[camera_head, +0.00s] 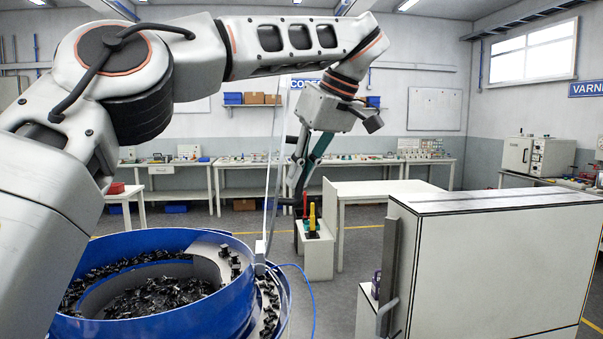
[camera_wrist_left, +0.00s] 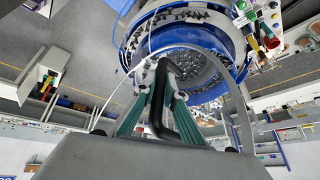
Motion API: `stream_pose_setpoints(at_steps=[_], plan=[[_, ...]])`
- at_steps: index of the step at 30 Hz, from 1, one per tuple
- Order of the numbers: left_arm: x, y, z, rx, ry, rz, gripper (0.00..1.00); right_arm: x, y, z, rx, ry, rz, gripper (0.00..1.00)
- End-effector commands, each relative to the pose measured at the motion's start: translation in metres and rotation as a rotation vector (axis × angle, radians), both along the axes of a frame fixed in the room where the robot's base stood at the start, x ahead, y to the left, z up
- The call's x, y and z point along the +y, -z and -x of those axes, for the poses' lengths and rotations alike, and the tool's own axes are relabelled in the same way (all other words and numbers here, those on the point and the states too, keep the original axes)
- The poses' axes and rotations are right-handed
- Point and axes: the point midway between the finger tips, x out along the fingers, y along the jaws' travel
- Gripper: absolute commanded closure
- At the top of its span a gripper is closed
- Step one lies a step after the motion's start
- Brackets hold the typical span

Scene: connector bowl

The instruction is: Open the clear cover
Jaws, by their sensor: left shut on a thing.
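The clear cover (camera_head: 277,150) shows in the head view as a thin, nearly edge-on transparent sheet. It stands steeply raised at the right side of the blue bowl (camera_head: 190,322). In the wrist view its pale curved rim (camera_wrist_left: 242,95) arches around my fingers, with the bowl beyond. My left gripper (camera_head: 299,192) is to the right of the sheet, high above the bowl's rim. In the wrist view the teal fingers of my left gripper (camera_wrist_left: 160,78) close on a black bar-like handle (camera_wrist_left: 172,112). The exact contact is partly hidden. My right gripper is not in view.
Black connectors (camera_head: 150,295) fill the bowl. A white cabinet (camera_head: 500,260) with a vertical handle stands at the right. A small white stand (camera_head: 316,255) with red and yellow items is behind the gripper. Open floor lies between the bowl and cabinet.

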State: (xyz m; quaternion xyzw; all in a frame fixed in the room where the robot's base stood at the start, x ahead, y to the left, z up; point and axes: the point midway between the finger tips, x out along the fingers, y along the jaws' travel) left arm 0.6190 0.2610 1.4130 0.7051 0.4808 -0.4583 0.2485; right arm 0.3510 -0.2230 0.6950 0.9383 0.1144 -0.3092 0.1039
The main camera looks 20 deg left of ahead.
Motion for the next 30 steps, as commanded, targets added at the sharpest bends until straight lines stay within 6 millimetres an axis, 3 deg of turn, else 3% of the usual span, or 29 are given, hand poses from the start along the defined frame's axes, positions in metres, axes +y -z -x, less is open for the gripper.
stream_pose_setpoints(at_steps=[8,9,10,11,22,30], plan=[[0.0,0.003,0.001,0.007,-0.001,0.001,1.0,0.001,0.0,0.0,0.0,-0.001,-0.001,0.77],[0.0,0.003,0.001,0.007,-0.001,0.001,0.82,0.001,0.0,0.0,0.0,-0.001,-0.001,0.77],[0.0,0.003,0.001,0.007,-0.001,0.0,0.74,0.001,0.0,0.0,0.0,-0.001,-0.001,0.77],[0.0,0.003,0.001,0.007,-0.001,0.0,0.72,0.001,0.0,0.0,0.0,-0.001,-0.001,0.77],[-0.004,-0.005,0.001,0.003,-0.002,-0.003,0.72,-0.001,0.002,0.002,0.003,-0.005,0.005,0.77],[-0.021,-0.038,0.005,0.001,-0.004,-0.002,0.72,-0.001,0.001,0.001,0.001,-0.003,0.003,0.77]])
